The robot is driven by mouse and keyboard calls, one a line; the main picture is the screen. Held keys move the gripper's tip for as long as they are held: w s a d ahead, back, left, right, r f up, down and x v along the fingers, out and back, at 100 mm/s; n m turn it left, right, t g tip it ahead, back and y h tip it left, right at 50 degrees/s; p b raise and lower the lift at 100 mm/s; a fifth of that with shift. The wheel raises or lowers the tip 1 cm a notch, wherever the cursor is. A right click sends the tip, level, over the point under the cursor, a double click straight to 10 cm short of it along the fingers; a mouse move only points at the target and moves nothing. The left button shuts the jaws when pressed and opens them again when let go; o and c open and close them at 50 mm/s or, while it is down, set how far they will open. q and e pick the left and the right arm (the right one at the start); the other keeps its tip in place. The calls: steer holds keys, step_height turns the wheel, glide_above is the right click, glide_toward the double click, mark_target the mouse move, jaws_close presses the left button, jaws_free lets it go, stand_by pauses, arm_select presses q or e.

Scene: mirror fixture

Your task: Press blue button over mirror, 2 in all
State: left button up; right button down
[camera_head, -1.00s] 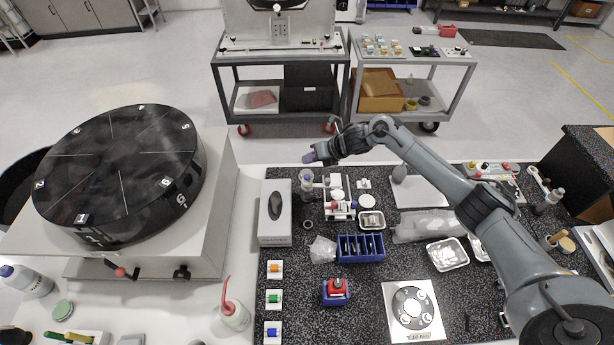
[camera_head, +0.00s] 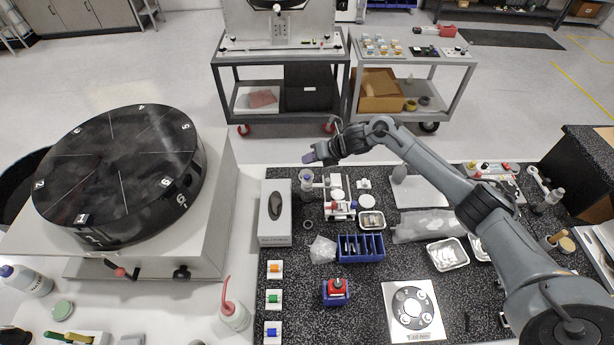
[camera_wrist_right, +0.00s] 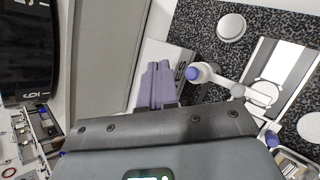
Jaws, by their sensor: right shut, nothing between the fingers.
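A blue button (camera_head: 273,332) on a small white base is at the front left of the dark speckled mat in the head view, below an orange and a green one. My right gripper (camera_head: 312,157) is shut and empty. It is above the mat's far left part, well away from that button. In the right wrist view its purple fingers (camera_wrist_right: 157,85) are together, left of a round blue-violet cap (camera_wrist_right: 192,73) on a white part. A pale reflective panel (camera_wrist_right: 285,65) lies to the right there; I cannot tell if it is the mirror. My left gripper is not in view.
An orange button (camera_head: 275,267) and a green button (camera_head: 274,298) stand in line. A large black drum (camera_head: 120,165) fills the left.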

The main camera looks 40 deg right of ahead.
steer(key=shift+r, duration=0.1)
stand_by(0.4)
step_height(320, 180, up, 4)
steer(key=p, duration=0.2)
steer(key=shift+p, duration=0.35)
steer(key=shift+f, duration=0.2)
steer(key=shift+f, duration=0.1)
steer(key=b, duration=0.4)
glide_above(310, 177)
step_height(310, 177, down, 7)
steer(key=shift+r, duration=0.1)
steer(key=shift+f+b, duration=0.8)
steer(key=shift+b, duration=0.1)
